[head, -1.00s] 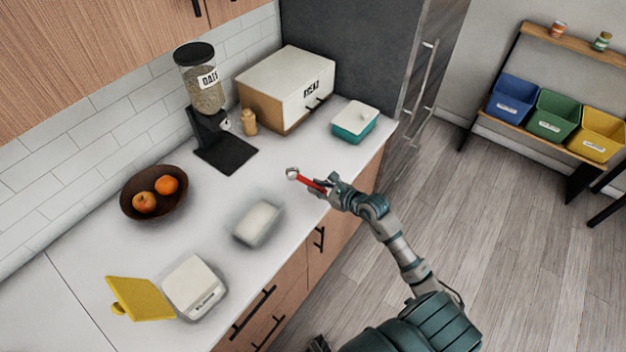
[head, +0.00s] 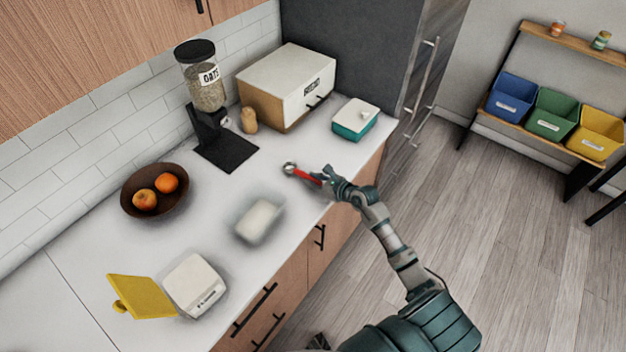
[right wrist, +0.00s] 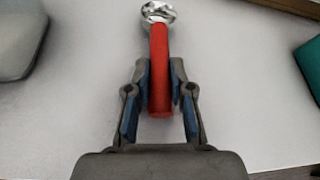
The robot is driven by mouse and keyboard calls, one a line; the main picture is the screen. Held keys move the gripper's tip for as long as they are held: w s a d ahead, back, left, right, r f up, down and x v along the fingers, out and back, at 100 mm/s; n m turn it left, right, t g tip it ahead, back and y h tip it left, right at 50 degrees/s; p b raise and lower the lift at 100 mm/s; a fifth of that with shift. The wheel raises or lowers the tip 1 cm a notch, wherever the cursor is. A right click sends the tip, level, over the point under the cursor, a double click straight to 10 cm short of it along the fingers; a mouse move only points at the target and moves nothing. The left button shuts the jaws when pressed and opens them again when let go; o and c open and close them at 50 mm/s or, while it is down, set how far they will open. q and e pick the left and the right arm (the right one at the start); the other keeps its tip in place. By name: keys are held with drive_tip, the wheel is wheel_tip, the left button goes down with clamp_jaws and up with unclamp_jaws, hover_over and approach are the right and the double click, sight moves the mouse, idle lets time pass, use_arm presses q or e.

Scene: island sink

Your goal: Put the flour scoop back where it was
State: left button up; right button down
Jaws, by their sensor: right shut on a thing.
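The scoop has a red handle (head: 304,176) and a shiny metal bowl (head: 289,168). My right gripper (head: 321,179) is shut on the handle, over the counter between the white-filled bin and the teal box. In the right wrist view the fingers (right wrist: 161,80) grip the red handle (right wrist: 160,50) from both sides, with the metal bowl (right wrist: 158,12) pointing away. I cannot tell whether the scoop touches the counter. An open clear bin with white contents (head: 260,221) stands left of the scoop; its edge may show in the right wrist view (right wrist: 18,40). My left gripper is not in view.
A teal box with white lid (head: 354,122) stands behind the scoop to the right. The oats dispenser (head: 207,90), bread box (head: 286,85), fruit bowl (head: 130,205), scale (head: 194,285) and yellow board (head: 140,296) line the counter. Counter around the scoop is clear.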

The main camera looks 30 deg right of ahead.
drive_tip(key=c, duration=1.2)
unclamp_jaws()
drive_tip(key=shift+d+f, duration=0.1)
drive_tip(key=shift+d, duration=0.1)
drive_tip(key=shift+o, duration=0.9)
drive_tip(key=shift+d, duration=0.3)
drive_tip(key=shift+s+d+f, duration=0.1)
drive_tip(key=shift+d+f, duration=0.2)
drive_tip(key=shift+d, duration=0.45)
drive_tip(key=shift+a, duration=0.45)
drive_tip(key=shift+a+r, duration=0.1)
drive_tip(key=shift+a, duration=0.2)
drive_tip(key=shift+d+r, duration=0.2)
drive_tip(key=shift+d, duration=0.1)
drive_tip(key=v, duration=0.4)
drive_tip(key=shift+d+f, duration=0.1)
drive_tip(key=shift+d, duration=0.1)
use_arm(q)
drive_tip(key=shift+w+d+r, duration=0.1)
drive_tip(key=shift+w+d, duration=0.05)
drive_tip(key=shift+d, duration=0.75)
use_arm(e)
drive_tip(key=v, duration=0.8)
drive_tip(key=shift+a, duration=0.25)
